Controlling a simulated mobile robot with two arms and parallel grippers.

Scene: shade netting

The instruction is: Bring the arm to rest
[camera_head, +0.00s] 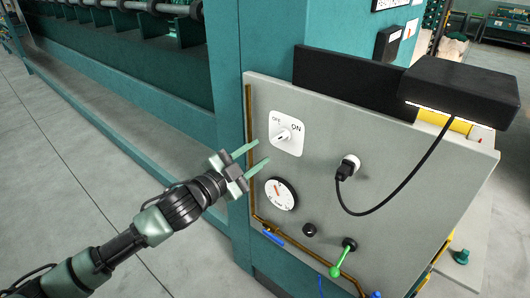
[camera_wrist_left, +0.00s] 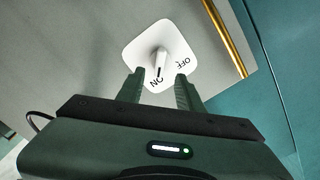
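My left gripper (camera_head: 254,158) is open and empty, its two green fingers apart, in front of the grey panel (camera_head: 330,110). A white OFF/ON rotary switch (camera_head: 285,134) is on the panel, just up and right of the fingertips, with a gap between them. In the left wrist view the switch (camera_wrist_left: 160,52) lies beyond my fingers (camera_wrist_left: 160,78), and its knob points toward the ON label. My left arm (camera_head: 150,222) reaches in from the lower left. My right arm and gripper do not show.
The panel also holds a dial gauge (camera_head: 280,194), a black plug (camera_head: 346,169) with a cable to a black lamp box (camera_head: 462,90), and a green lever valve (camera_head: 342,258). A teal machine frame (camera_head: 120,90) stands behind. Grey floor (camera_head: 60,180) is clear at left.

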